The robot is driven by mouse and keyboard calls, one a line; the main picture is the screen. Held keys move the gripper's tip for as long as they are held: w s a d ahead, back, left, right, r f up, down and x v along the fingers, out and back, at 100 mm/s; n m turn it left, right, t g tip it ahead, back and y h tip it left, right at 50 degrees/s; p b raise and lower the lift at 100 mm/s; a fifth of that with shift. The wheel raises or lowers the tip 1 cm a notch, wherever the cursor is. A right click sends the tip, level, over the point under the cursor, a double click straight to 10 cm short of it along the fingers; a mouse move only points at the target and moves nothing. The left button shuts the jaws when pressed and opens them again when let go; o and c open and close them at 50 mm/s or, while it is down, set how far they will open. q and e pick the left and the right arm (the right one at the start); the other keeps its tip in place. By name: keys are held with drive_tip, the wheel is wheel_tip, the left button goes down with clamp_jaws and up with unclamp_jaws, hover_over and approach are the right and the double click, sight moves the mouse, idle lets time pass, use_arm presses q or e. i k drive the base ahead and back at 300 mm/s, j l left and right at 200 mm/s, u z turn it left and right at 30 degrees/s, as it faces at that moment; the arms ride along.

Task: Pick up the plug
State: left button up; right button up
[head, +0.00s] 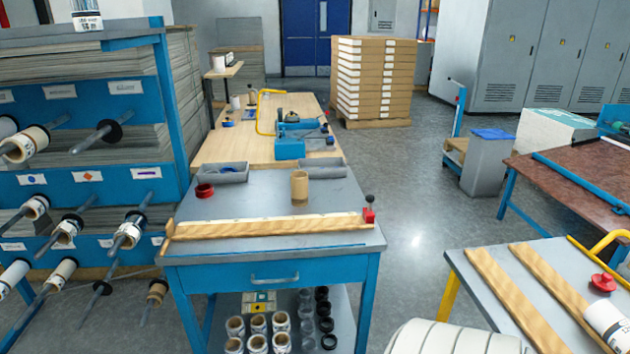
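A red flanged piece with a raised centre (602,283), plug-like in shape, lies on the grey table (482,296) at the lower right. A second red round piece (204,190), more like a ring or cap, sits on the left of the grey bench top (262,193). Several small black round pieces (322,310) stand on the bench's lower shelf. I cannot tell which of these is the plug. Neither of my grippers shows in the head view.
A wooden bar (265,228) spans the bench's front, with a red-based knob (369,212) at its right end. A cardboard roll (299,186) and grey trays (222,172) stand behind. Wooden strips (515,300) and a white roll (608,322) lie on the right table. A rack (85,105) stands left.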

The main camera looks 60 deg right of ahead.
sight(604, 282)
drive_tip(key=z, duration=3.5)
